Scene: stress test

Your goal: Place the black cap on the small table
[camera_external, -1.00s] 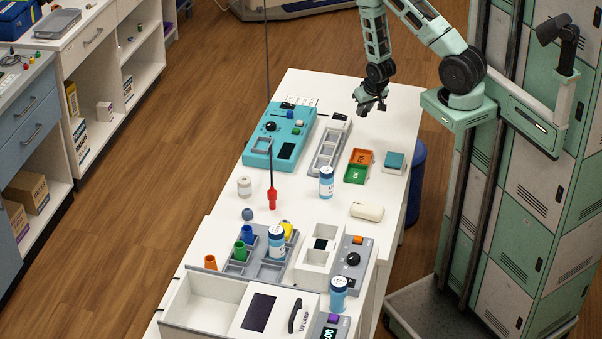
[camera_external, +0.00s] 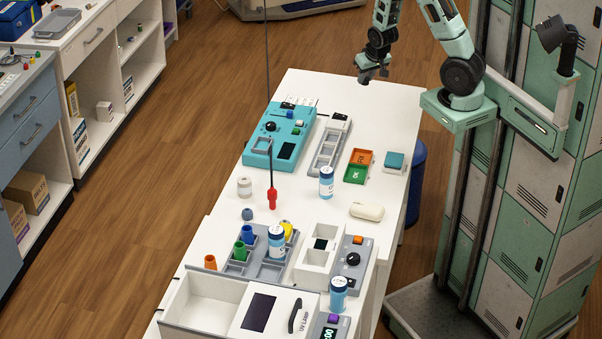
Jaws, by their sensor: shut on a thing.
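My gripper (camera_external: 371,76) hangs pointing down above the far end of the long white table (camera_external: 385,105), clear of its top. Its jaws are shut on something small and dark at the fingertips. This looks like the black cap, but it is too small and dark against the fingers to be sure. No other loose black cap can be made out on the table. I cannot tell which surface is the small table.
A teal device (camera_external: 279,137), a grey tray (camera_external: 328,151), orange and green trays (camera_external: 357,165) and a blue-labelled jar (camera_external: 326,183) stand on the table. A tube rack (camera_external: 262,270) is nearer. The table's far end is mostly clear.

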